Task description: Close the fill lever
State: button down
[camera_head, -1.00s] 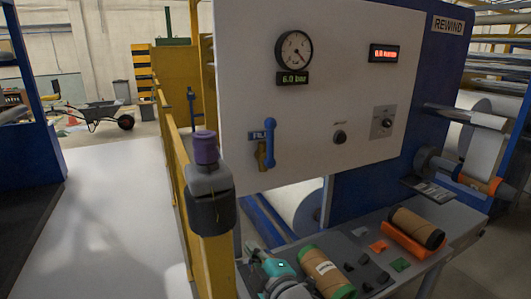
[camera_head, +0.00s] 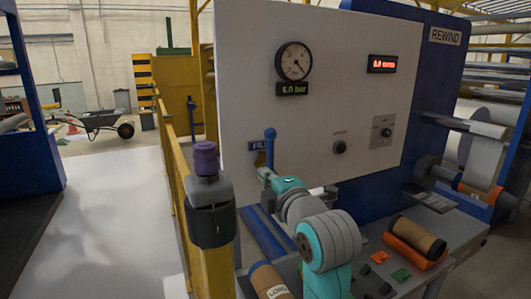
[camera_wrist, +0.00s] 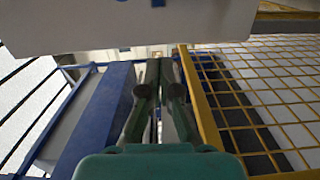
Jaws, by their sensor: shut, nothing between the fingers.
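The fill lever (camera_head: 269,146) is a blue handle standing upright on the white panel (camera_head: 330,60), beside a blue label that reads like "FILL". Its brass valve body (camera_head: 261,159) shows just left of the handle. My gripper (camera_head: 263,172) is in front of the panel at the lever's lower end and hides that part. I cannot tell whether it touches the lever. In the wrist view, the fingers (camera_wrist: 164,70) are together with nothing between them, below the panel's lower edge. The lever is not clearly visible there.
A round gauge (camera_head: 293,61) sits above a "6.0 bar" display. A knob (camera_head: 340,147) and a switch plate (camera_head: 382,131) are to the right. A yellow fence post with a purple-topped unit (camera_head: 207,185) stands at left. Rolls (camera_head: 417,236) lie on the bench.

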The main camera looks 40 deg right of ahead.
aim_at(270, 153)
jog(key=shift+d+r, duration=0.15)
jog(key=shift+r, duration=0.5)
jog(key=w+d, duration=0.7)
jog(key=w, duration=0.2)
jog(key=shift+d, duration=0.15)
dwell(0.3)
